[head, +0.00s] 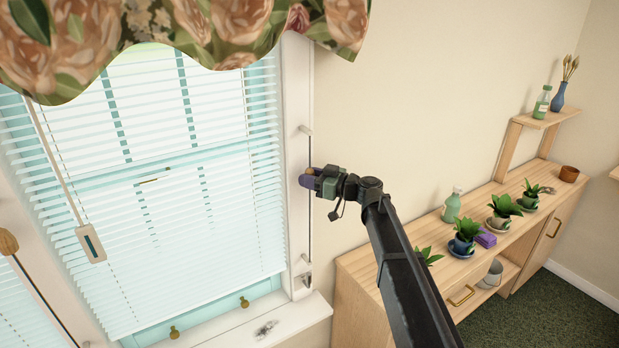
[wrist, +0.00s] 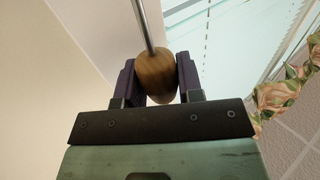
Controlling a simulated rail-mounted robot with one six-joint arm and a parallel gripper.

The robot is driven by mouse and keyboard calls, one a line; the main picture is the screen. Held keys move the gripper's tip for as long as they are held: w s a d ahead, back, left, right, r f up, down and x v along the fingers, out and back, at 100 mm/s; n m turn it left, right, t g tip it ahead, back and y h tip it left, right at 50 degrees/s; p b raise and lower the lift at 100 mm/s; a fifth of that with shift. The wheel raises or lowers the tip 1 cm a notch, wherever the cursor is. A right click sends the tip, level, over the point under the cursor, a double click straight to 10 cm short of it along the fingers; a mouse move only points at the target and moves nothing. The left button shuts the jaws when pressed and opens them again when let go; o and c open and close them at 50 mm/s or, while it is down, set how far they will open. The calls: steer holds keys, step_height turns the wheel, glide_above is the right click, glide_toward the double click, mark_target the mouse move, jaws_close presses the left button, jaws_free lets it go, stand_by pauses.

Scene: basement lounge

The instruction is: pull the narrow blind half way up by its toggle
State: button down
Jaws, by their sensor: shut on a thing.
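My gripper (head: 308,180) is at the right edge of the window frame, shut on a wooden toggle. In the wrist view, the brown toggle (wrist: 156,74) sits between the two dark purple fingers of my gripper (wrist: 155,88).
A tag-like handle (head: 92,246) hangs before the window. A floral valance (head: 180,30) covers the top. A wooden cabinet (head: 395,262) with plants and bottles stands right, below my arm.

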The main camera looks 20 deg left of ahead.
step_height(320, 180, down, 11)
steer(key=b, duration=0.8)
steer(key=shift+b, duration=0.4)
steer(key=shift+r, duration=0.1)
steer(key=c, duration=0.7)
jaws_free()
steer(key=shift+c, duration=0.2)
steer(key=shift+d, duration=0.15)
steer(key=s+d, duration=0.1)
steer(key=d, duration=0.9)
steer(key=shift+s+d, duration=0.25)
